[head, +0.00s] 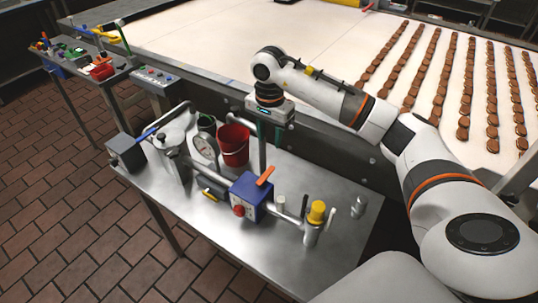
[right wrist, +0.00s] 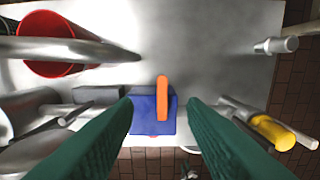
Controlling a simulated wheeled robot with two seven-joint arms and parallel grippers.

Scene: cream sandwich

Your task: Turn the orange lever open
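The orange lever (head: 265,175) stands up from the top of a blue box (head: 248,197) on the pipework over the metal table. In the right wrist view the orange lever (right wrist: 162,97) shows between my two green fingers, with the blue box (right wrist: 150,120) under it. My right gripper (head: 268,138) is above and behind the lever in the head view, pointing down. Its fingers are apart and empty, and it does not appear to touch the lever. My left gripper is not in view.
A red bucket (head: 234,146), a round gauge (head: 205,149) and a metal pot (head: 173,140) stand left of the box. A yellow-topped valve (head: 316,212) is at right. A grey upright pipe (head: 262,158) rises close to my fingers. The conveyor (head: 290,45) lies behind.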

